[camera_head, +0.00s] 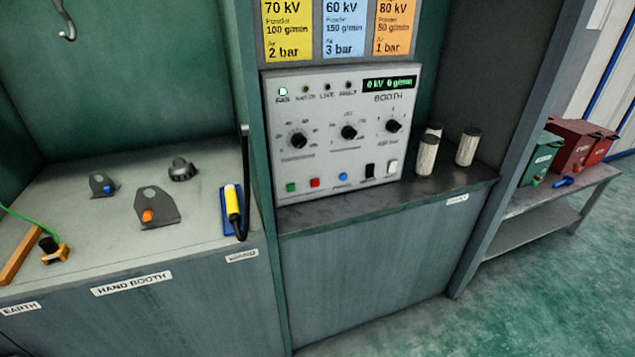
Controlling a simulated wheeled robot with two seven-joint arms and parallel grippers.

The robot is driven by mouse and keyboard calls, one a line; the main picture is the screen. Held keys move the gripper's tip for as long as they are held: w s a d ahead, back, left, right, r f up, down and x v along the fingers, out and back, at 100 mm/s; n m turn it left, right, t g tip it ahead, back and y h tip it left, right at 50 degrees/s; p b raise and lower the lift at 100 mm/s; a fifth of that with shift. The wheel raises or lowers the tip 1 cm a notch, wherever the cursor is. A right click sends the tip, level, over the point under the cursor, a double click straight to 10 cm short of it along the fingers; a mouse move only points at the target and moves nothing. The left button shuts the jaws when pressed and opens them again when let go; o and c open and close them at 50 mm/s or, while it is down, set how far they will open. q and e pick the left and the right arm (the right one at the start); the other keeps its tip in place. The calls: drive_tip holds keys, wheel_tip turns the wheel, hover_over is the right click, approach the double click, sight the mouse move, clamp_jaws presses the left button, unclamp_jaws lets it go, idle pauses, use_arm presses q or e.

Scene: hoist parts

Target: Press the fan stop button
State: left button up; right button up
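A grey control panel marked BOOTH (340,125) stands upright on the dark shelf in the middle. Along its lower edge sit a green button (291,188), a red button (315,183) and a blue button (343,177). Right of them are a black switch (370,170) and a white switch (392,166). Any labels by the buttons are too small to read, so I cannot tell which is the fan stop. The display (389,84) reads 0 kV 0 g/min. Neither gripper is in view.
Several pale cylinders (427,155) stand right of the panel. On the left bench (110,245) lie grey parts (157,207) and a yellow-handled tool (232,200) on a blue holder. Bins (541,158) stand on a side table at right. The floor in front is clear.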

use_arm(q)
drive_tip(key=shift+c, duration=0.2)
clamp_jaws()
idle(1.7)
